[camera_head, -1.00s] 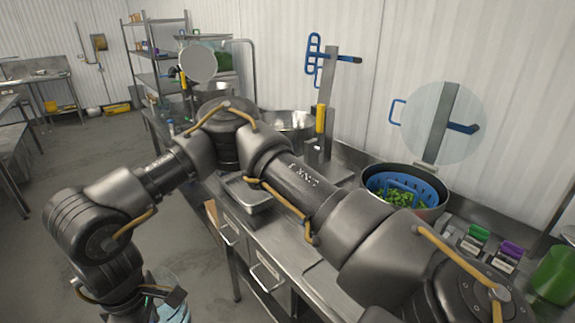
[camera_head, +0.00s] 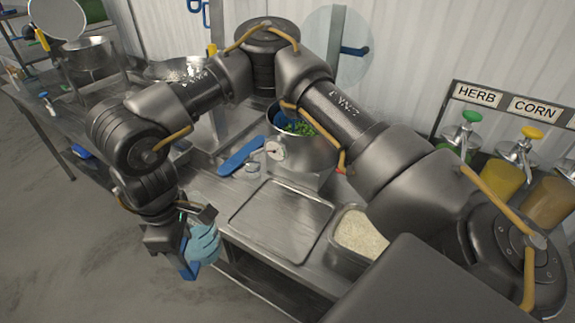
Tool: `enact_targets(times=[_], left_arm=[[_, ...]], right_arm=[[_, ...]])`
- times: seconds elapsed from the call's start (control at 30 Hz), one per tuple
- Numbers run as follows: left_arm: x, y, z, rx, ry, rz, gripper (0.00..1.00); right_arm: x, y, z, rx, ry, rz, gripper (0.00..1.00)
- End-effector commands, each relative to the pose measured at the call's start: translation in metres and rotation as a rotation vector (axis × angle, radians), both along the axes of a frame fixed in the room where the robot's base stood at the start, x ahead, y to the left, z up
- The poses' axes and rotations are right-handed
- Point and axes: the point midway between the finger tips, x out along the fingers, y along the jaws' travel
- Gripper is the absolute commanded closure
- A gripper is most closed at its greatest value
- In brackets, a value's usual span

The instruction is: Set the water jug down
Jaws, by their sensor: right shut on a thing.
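My right arm reaches across the view from the right, and my right gripper (camera_head: 188,232) hangs at the lower left. It is shut on the water jug (camera_head: 205,246), a pale blue see-through vessel with a darker blue part below the fingers. The jug is in front of the counter's front edge, over or beside it; the exact gap is hard to tell. The gripper hides part of the jug. The steel counter (camera_head: 240,190) runs behind it. My left gripper is not in view.
A shallow, empty-looking tray (camera_head: 233,219) lies on the counter, with a rice container (camera_head: 335,255) to its right. A steel pot (camera_head: 305,155) with green food stands behind. HERB and CORN dispensers (camera_head: 500,180) stand at the right. A blue-handled item (camera_head: 240,157) lies left of the pot.

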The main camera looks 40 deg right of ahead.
Motion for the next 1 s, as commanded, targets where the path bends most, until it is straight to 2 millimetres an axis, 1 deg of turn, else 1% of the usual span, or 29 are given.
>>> enact_targets(times=[0.03, 0.13, 0.27, 0.37, 0.4, 0.5, 0.6, 0.7, 0.8, 0.9, 1.0], left_arm=[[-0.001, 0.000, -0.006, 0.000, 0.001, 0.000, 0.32], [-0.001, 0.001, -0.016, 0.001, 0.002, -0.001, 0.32], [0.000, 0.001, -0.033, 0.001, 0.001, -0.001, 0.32], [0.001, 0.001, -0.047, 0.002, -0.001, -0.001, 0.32], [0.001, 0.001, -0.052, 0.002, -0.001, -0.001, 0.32], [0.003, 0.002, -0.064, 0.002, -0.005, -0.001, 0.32], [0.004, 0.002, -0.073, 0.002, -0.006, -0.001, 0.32], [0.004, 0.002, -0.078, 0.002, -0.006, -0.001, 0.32], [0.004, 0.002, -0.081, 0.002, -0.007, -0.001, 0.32], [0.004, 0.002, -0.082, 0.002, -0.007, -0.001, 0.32], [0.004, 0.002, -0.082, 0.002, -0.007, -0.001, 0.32]], right_arm=[[0.001, -0.009, 0.006, 0.002, -0.004, -0.022, 1.00], [-0.004, -0.029, 0.025, 0.004, 0.001, -0.079, 1.00], [-0.020, -0.065, 0.056, 0.006, 0.009, -0.178, 1.00], [-0.041, -0.097, 0.080, 0.007, 0.012, -0.265, 1.00], [-0.051, -0.110, 0.089, 0.005, 0.010, -0.300, 1.00], [-0.078, -0.139, 0.105, 0.004, 0.008, -0.385, 1.00], [-0.102, -0.163, 0.115, 0.001, 0.003, -0.455, 1.00], [-0.120, -0.179, 0.120, -0.003, -0.002, -0.505, 1.00], [-0.131, -0.188, 0.122, -0.004, -0.005, -0.537, 1.00], [-0.137, -0.193, 0.124, -0.006, -0.006, -0.555, 1.00], [-0.138, -0.194, 0.125, -0.006, -0.005, -0.559, 1.00]])
